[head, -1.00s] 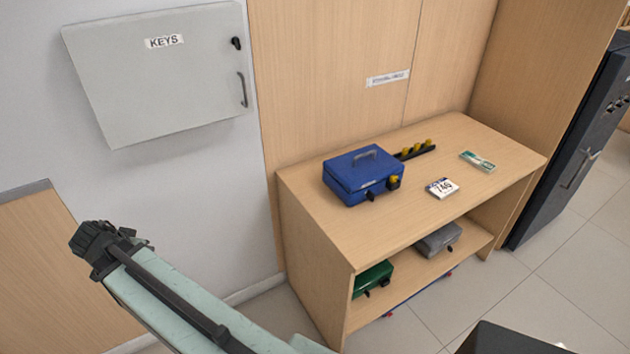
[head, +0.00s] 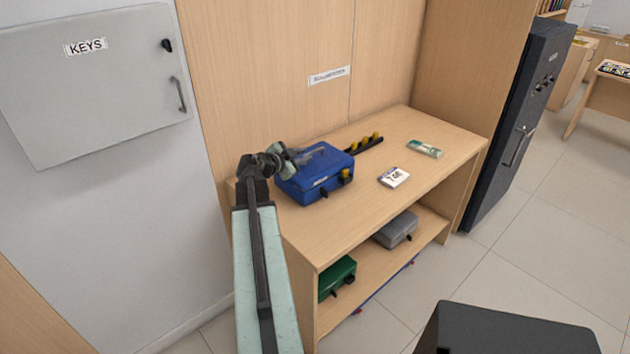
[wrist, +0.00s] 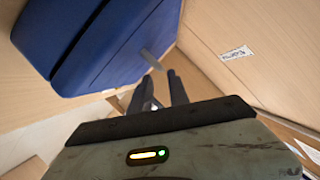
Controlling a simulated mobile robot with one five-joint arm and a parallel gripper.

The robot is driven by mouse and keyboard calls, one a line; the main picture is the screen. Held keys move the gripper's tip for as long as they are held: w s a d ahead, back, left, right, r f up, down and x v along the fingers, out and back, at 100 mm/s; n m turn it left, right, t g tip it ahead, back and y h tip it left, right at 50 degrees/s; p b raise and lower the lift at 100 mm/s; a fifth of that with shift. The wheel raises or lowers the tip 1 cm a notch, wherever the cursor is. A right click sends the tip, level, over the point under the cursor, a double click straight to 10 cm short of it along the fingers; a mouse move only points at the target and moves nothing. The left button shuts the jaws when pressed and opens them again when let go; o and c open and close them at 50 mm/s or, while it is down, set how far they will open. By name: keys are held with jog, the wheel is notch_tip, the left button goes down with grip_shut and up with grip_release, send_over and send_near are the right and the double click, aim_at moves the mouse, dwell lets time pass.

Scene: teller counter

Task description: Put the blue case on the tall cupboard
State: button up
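In the head view my gripper (head: 292,158) is at the left back of the case. A tall dark cabinet (head: 515,120) stands right of the counter; I cannot tell whether it is the tall cupboard.
The counter (head: 410,135) also bears a number card (head: 394,177), a green-and-white packet (head: 425,148) and a black strip with yellow knobs (head: 368,142). A green case (head: 337,278) and a grey case (head: 396,230) lie on the shelf below. A KEYS cabinet (head: 90,90) hangs at left.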

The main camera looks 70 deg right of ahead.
aim_at(315, 152)
jog(key=b+x, duration=0.2)
jog(key=x, duration=0.5)
jog(key=shift+d+f, duration=0.1)
jog(key=shift+d, duration=0.15)
jog(key=shift+a, duration=0.1)
jog(key=shift+c, duration=0.3)
grip_shut()
dwell(0.8)
